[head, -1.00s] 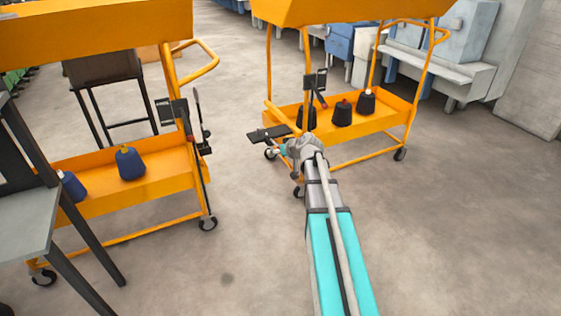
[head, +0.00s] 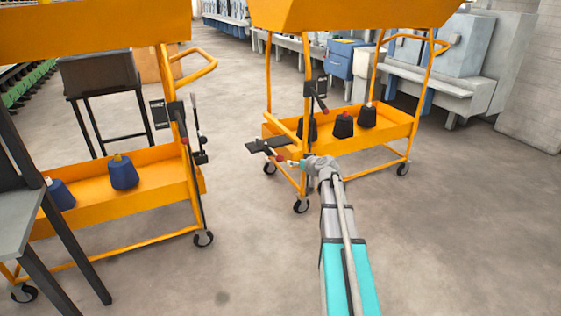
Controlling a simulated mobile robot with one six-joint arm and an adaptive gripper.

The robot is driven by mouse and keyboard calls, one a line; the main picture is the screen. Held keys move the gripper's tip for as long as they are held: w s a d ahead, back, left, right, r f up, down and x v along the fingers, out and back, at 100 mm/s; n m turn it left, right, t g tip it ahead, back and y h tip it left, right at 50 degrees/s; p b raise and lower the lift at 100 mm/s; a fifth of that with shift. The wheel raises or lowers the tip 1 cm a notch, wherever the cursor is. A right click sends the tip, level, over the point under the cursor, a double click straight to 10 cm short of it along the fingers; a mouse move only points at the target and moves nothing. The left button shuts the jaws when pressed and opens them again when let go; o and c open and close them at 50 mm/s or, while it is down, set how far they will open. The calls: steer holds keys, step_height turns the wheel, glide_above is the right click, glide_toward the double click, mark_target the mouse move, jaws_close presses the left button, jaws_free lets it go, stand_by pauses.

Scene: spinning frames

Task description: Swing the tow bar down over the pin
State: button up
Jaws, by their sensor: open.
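Two orange carts stand apart, the left cart (head: 150,206) and the right cart (head: 390,130). A thin dark upright bar (head: 196,125) with a pale tip rises at the left cart's right end, likely the tow bar. A dark flat plate (head: 262,145) juts from the right cart's left end. A small dark-red part (head: 279,157) shows beside it; I cannot tell whether this is the pin. My gripper (head: 295,163) is open, just right of the red part and in front of the right cart. Its fingers are small, and contact cannot be told.
Dark cones stand on the right cart's lower tray, and blue cones (head: 123,171) on the left's. Black brackets with levers sit on both carts' posts. A grey-topped table (head: 18,218) is at left. The floor (head: 440,250) at right is clear.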

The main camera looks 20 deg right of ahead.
mark_target(281, 158)
steer(key=b+x, duration=0.5)
steer(key=x, duration=0.9)
steer(key=shift+r, duration=0.1)
